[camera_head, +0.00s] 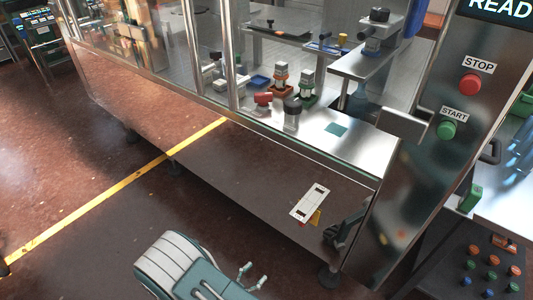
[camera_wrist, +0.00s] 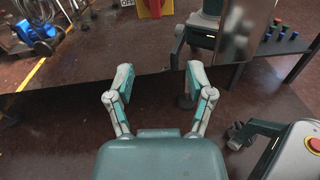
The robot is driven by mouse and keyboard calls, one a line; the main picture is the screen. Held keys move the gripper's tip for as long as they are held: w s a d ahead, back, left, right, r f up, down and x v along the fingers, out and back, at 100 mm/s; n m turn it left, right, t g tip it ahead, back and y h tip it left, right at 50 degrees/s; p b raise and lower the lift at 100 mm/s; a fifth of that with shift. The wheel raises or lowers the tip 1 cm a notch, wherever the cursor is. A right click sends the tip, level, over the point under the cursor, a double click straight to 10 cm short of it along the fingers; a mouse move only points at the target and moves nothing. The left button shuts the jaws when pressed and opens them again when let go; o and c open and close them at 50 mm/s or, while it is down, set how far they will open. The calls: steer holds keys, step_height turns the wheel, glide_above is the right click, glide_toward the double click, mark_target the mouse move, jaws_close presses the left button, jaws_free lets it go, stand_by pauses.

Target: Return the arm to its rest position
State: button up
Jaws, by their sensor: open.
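My gripper (camera_wrist: 160,82) is open and empty in the wrist view, its two grey and teal fingers spread apart. Between and beyond the fingers is the dark floor and the lower edge of a dark panel. In the head view my gripper (camera_head: 253,275) shows small at the bottom centre, beside my white and teal arm link. It is in front of the machine's lower side and apart from it. Most of the arm lies outside the head view.
A steel machine cabinet (camera_head: 270,178) with glass panels spans the head view. Its control column carries a red stop button (camera_head: 470,84) and a green start button (camera_head: 447,130). A yellow floor line (camera_head: 110,197) runs left of my arm. Brown floor is open at left.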

steer(key=d+r+m+g+y, duration=0.1)
steer(key=d+r+m+g, duration=0.6)
steer(key=r, duration=0.4)
steer(key=d+r+m+g+y, duration=0.1)
steer(key=d+r+m+g, duration=0.6)
steer(key=r, duration=0.4)
steer(key=s+d+r+m+t+y, duration=0.2)
steer(key=s+r+m+y, duration=0.3)
steer(key=r, duration=0.3)
steer(key=s+d+r+m+t+y, duration=0.3)
steer(key=s+r+m+t+y, duration=0.1)
steer(key=r+m, duration=0.4)
steer(key=shift+s+d+r+y, duration=0.3)
steer(key=shift+s+r+y, duration=0.2)
steer(key=shift+s+r, duration=0.25)
steer(key=shift+f, duration=0.1)
